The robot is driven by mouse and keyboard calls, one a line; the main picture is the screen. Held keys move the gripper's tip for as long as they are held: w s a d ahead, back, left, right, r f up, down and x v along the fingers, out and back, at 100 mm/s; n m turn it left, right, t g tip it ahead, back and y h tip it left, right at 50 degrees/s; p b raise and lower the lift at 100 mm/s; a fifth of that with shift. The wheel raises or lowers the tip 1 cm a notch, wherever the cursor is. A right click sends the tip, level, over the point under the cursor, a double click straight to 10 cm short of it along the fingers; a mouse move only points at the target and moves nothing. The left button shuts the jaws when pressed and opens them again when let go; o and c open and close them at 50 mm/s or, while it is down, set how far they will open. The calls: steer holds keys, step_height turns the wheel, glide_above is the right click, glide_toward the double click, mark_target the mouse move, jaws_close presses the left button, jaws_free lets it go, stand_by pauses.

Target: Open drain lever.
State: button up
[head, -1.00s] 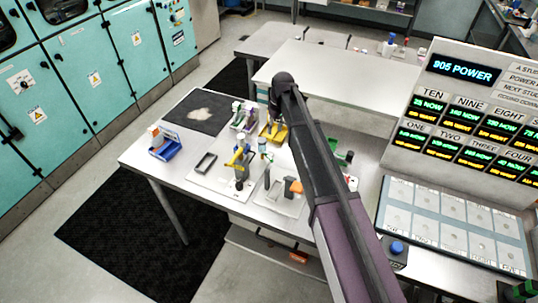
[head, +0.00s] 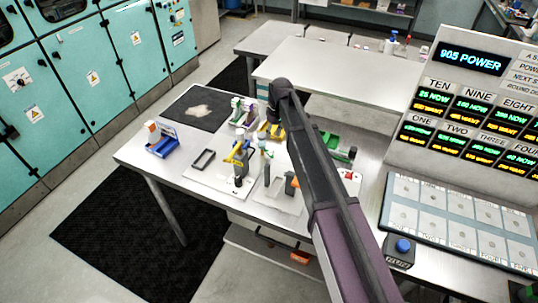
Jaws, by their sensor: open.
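My dark arm crosses the picture from the lower right up to a bend above the white bench (head: 205,180). I cannot make out my gripper, and the arm hides part of the bench behind it. A small module with a light tray (head: 279,204) stands at the bench's front, just left of the arm. A grey upright piece (head: 291,186) with a bit of orange beside it shows on this module. I cannot tell for sure whether this is the drain lever. A module with a yellow part and a dark post (head: 239,181) stands left of it.
A blue tray (head: 163,148) stands at the bench's left, with an empty dark frame (head: 203,159) nearby. A yellow module (head: 262,134) and a green one (head: 334,143) stand farther back. A blue button box (head: 402,248) and sloped panel (head: 455,222) lie at right. Another white table is behind.

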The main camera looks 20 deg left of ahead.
steer(key=shift+s+a+f+b, duration=0.15)
steer(key=shift+s+f+b, duration=0.05)
steer(key=shift+f+b, duration=1.2)
steer(key=shift+s+a+f+b, duration=0.1)
steer(key=shift+s+f+b, duration=0.05)
steer(key=shift+f+b, duration=1.2)
steer(key=shift+s+a+f+b, duration=0.15)
steer(key=shift+s+f+b, duration=0.05)
steer(key=shift+f+b, duration=1.2)
steer(key=shift+f, duration=0.15)
jaws_close()
